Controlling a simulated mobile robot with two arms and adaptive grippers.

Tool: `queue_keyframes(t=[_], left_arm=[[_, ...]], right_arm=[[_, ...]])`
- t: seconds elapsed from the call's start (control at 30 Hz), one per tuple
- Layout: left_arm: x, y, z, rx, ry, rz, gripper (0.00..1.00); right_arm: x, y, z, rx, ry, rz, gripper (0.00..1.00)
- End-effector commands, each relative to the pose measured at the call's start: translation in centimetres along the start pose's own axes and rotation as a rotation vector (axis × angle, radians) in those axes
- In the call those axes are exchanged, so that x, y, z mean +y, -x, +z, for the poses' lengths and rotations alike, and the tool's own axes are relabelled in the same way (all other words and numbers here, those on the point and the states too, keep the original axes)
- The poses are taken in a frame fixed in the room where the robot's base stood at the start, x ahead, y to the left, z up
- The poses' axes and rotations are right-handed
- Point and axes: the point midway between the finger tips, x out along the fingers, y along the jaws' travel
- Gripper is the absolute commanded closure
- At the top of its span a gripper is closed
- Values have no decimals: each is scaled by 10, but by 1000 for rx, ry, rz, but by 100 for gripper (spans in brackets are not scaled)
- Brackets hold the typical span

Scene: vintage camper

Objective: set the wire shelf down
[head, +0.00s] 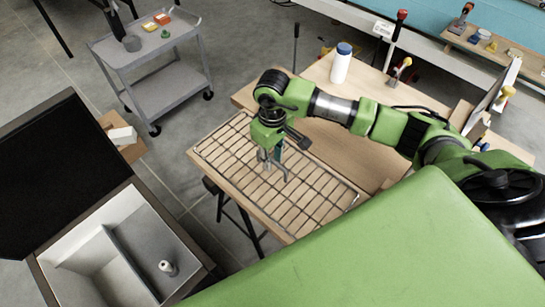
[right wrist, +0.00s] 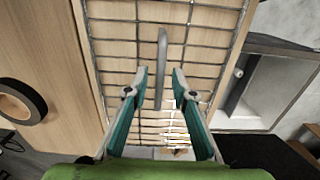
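The wire shelf (head: 312,207) is a dark rectangular grid lying on the light wooden tabletop (head: 245,97). It looks flat, with wood showing through its gaps. In the right wrist view the grid (right wrist: 205,24) fills the upper middle, with a grey bar handle (right wrist: 162,62) standing out along its centre. My right gripper (head: 276,170) is over the middle of the shelf, pointing down. In the right wrist view its two teal fingers (right wrist: 161,72) are apart on either side of the handle, with a gap showing on each side. My left gripper is not in view.
A white bottle with a blue cap (head: 341,63) stands on the table behind my right arm. A grey cart (head: 165,88) stands at the back left. An open bin with compartments (head: 88,242) and a small white bottle (head: 168,268) is at the lower left. Floor lies between.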

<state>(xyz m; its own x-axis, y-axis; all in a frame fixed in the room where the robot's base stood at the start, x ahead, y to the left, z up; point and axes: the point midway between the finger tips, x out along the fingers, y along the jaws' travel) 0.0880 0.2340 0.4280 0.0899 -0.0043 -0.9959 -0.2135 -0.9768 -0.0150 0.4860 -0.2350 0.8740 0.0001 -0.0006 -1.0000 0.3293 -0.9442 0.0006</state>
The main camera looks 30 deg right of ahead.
Motion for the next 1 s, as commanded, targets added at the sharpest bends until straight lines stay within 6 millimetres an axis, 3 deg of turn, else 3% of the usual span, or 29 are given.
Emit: queue_keyframes(t=[0.33,0.7,1.0], left_arm=[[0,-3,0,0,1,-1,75],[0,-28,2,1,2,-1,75],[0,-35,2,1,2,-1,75]], right_arm=[[0,11,-2,6,1,0,76],[1,87,-2,6,0,1,76],[0,120,0,1,0,0,76]])
